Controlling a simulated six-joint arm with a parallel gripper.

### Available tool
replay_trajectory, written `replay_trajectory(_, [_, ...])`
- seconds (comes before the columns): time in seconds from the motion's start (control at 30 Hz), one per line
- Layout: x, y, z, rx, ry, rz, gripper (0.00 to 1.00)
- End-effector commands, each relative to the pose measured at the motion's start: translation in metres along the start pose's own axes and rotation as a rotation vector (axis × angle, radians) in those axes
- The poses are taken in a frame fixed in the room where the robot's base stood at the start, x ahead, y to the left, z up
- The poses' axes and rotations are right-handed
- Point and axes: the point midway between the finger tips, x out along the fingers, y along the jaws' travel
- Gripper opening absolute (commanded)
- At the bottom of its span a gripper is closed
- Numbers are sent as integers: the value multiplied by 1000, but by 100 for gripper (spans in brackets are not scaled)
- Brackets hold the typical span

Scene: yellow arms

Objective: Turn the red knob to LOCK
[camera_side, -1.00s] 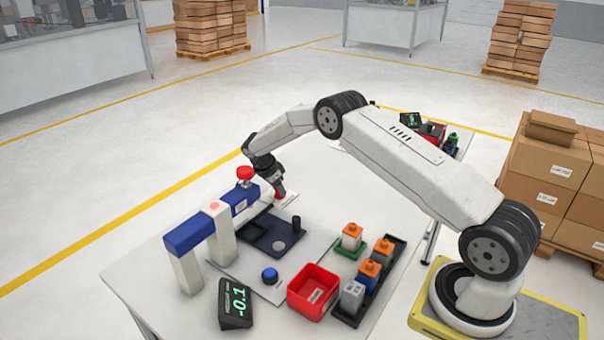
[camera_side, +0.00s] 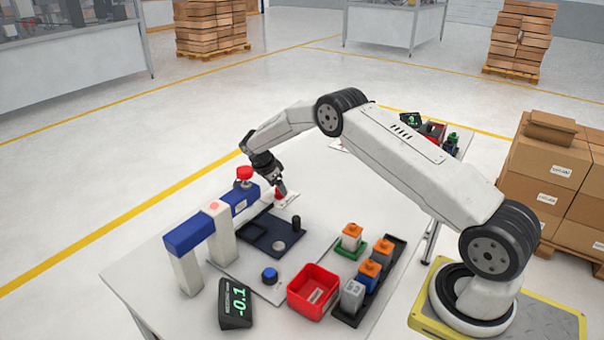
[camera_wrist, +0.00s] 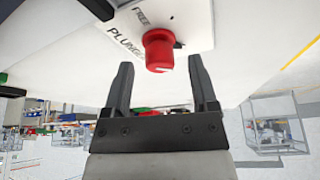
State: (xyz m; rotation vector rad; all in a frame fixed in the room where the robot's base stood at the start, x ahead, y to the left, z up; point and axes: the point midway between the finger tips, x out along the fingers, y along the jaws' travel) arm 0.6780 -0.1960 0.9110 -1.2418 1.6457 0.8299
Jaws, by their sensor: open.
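The red knob (camera_wrist: 158,50) stands on a white plate (camera_wrist: 200,22) lettered "FREE" and "PLUNGE", the second word partly covered by the knob. In the wrist view my gripper (camera_wrist: 160,68) is open, with one black finger on each side of the knob's lower end and gaps between. The knob's upper part lies beyond the fingertips. In the side view the knob (camera_side: 279,194) is a small red spot at the tip of my gripper (camera_side: 279,190), largely hidden by it. The LOCK mark is not readable in either view.
A blue and white gantry (camera_side: 190,235) with a red button on top stands left of my gripper. A dark fixture plate (camera_side: 262,240) lies in front. A red bin (camera_side: 305,308), orange-topped blocks (camera_side: 369,268) and a display reading -0.1 (camera_side: 236,303) are nearer the camera.

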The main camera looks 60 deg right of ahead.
Motion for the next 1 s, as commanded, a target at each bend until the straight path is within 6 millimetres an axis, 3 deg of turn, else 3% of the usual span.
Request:
replay_trajectory(0.5, [-62,0,0,0,0,-2,75])
replay_trajectory(1.0, [-69,0,0,-1,-1,-1,75])
